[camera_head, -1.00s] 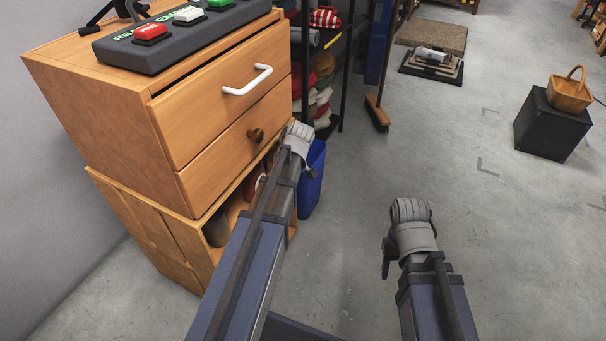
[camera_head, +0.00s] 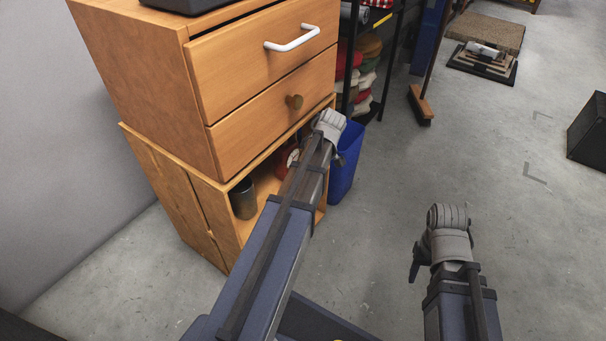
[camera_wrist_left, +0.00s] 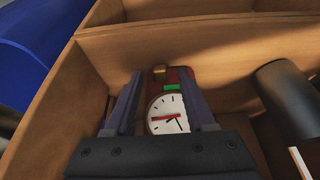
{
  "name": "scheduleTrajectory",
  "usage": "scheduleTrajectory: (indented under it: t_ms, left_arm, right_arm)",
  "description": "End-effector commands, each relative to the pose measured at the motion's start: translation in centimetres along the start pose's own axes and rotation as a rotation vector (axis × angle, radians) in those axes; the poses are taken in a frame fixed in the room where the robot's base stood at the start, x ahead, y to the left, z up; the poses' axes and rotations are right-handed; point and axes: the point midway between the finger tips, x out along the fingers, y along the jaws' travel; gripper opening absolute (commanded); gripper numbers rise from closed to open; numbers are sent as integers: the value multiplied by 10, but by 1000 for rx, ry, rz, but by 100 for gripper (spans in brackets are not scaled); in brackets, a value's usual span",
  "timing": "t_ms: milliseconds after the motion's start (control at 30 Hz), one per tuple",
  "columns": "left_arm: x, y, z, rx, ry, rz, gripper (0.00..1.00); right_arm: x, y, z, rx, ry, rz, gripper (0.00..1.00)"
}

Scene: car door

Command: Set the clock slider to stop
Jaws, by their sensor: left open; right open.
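The clock (camera_wrist_left: 168,114) has a white face, dark marks, a red hand and a red body. In the left wrist view it shows between the fingers of my left gripper (camera_wrist_left: 161,82), which are apart. A green piece (camera_wrist_left: 172,88) and a brass-coloured piece (camera_wrist_left: 159,70) sit above the face; I cannot tell which is the slider. I cannot tell whether the fingers touch the clock. In the head view the clock (camera_head: 288,160) is partly hidden by my left arm, inside the open lower shelf. My right gripper (camera_head: 416,262), small and dark, is over bare floor, away from the clock.
The wooden shelf (camera_head: 170,185) encloses the clock with side walls and a divider. A dark cylinder (camera_head: 243,200) stands in it, also visible in the left wrist view (camera_wrist_left: 288,100). Drawers (camera_head: 265,65) are above. A blue bin (camera_head: 346,165) stands beside it.

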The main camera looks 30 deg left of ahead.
Motion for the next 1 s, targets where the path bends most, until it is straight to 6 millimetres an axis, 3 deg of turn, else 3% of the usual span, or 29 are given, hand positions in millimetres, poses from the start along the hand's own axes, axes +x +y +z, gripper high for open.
scheduleTrajectory:
  t_ms: [100,367,867,1000]
  left_arm:
    - [10,0,0,0,0,0,55]
    - [10,0,0,0,0,0,55]
    - [10,0,0,1,0,0,1]
    - [10,0,0,1,0,0,0]
  right_arm:
    - [10,-1,-1,0,1,0,50]
    - [9,-1,-1,0,1,0,50]
    - [9,-1,-1,0,1,0,50]
    - [9,-1,-1,0,1,0,50]
